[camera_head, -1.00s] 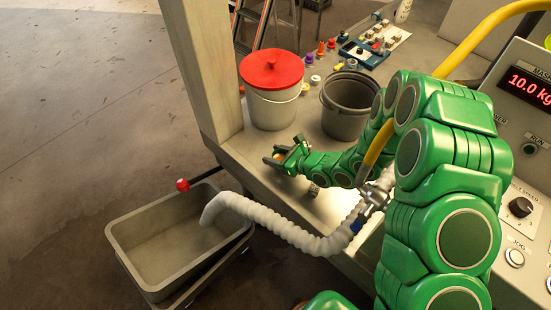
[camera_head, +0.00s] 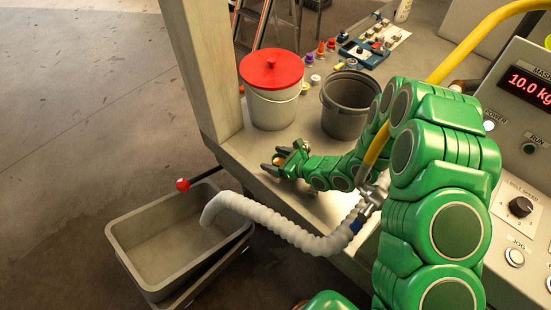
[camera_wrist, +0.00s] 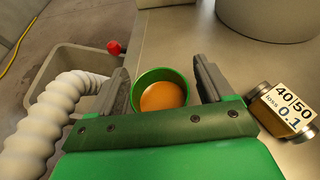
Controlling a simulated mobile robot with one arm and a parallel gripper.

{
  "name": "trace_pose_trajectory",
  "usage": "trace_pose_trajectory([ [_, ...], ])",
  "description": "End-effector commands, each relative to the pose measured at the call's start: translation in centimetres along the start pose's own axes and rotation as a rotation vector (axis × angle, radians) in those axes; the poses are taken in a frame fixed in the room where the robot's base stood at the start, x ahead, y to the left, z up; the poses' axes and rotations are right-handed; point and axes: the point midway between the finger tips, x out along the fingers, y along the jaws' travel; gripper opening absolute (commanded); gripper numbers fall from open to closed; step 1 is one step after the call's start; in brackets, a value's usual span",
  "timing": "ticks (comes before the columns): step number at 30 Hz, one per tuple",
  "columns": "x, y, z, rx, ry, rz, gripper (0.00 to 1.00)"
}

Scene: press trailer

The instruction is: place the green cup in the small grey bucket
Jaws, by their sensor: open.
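A green cup (camera_wrist: 160,92) with an orange inside or filling stands on the bench, between the two fingers of my gripper (camera_wrist: 158,88) in the wrist view. The fingers are spread, with a gap on each side of the cup. In the head view my gripper (camera_head: 273,158) is low over the bench near its left edge, and the cup shows only as a small orange spot between the fingers. The small grey bucket (camera_head: 345,122) stands open on the bench, behind my gripper and to its right. Its inside looks dark and empty.
A white bucket (camera_head: 272,108) with a red lid stands left of the grey bucket. A small labelled container (camera_wrist: 285,108) sits right of my gripper. A ribbed white hose (camera_head: 285,230) hangs over a grey bin (camera_head: 165,240) below the bench edge. A control panel (camera_head: 525,150) stands right.

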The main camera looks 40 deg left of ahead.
Motion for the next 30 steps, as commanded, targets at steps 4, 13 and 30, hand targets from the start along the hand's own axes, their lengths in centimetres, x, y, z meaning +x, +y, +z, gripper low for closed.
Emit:
trace_pose_trajectory([
  [4,0.0,0.0,0.0,0.000,0.000,0.000,0.80],
  [13,0.0,0.0,-0.1,0.000,0.000,0.000,0.80],
  [30,-4.8,0.0,-0.1,0.001,0.000,-0.001,0.80],
])
